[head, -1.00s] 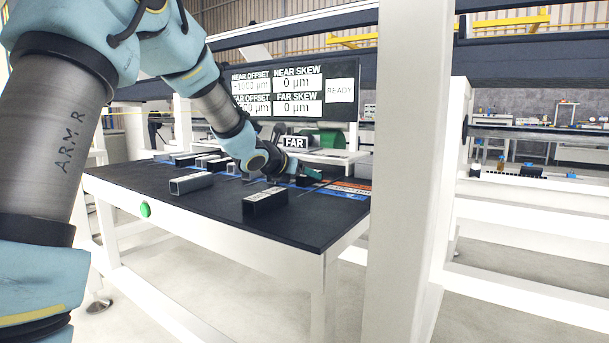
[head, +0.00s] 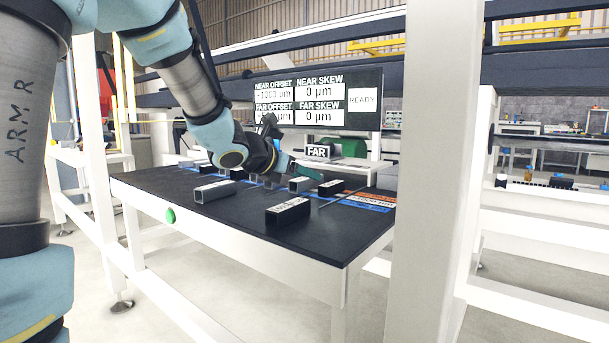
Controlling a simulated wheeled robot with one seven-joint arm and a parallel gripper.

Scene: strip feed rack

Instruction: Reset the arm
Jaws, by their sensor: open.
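My arm reaches in from the upper left over the dark-topped table (head: 240,218). My gripper (head: 302,168) is above the back part of the table, small and partly hidden by my wrist. It is open, and I see nothing held in it. A black block with a light label (head: 288,211) lies at the front of the table, apart from my gripper. A grey hollow block (head: 215,191) lies to its left. A smaller grey block (head: 300,184) and a black block (head: 331,188) lie just below my gripper.
A display (head: 315,100) behind the table shows offset and skew values and READY. A FAR sign (head: 316,152) stands below it. A thick white post (head: 433,170) rises right of the table. A green button (head: 170,216) is on the table's front edge. The front tabletop has free room.

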